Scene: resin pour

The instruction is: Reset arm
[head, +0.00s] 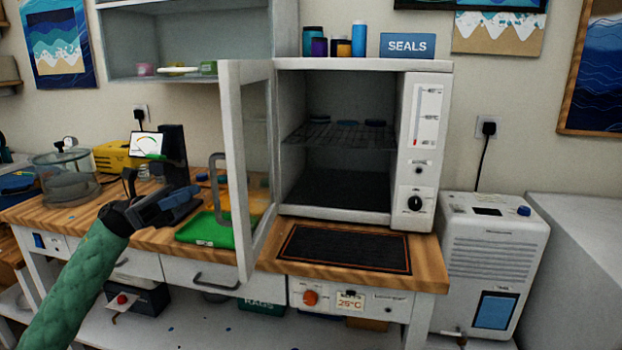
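My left arm comes in from the lower left in a green sleeve. Its dark gripper (172,204) is over the wooden bench, left of the open oven door. The fingers blend with dark equipment behind them, so I cannot tell whether they are apart, and no held object is clear. My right gripper is out of view.
The white oven (430,150) stands open, its glazed door (236,170) swung out toward me. A wire rack (340,137) inside bears several dark round items. A green tray (205,232), a black mat (345,248) and a glass chamber (68,172) are on the bench (425,262).

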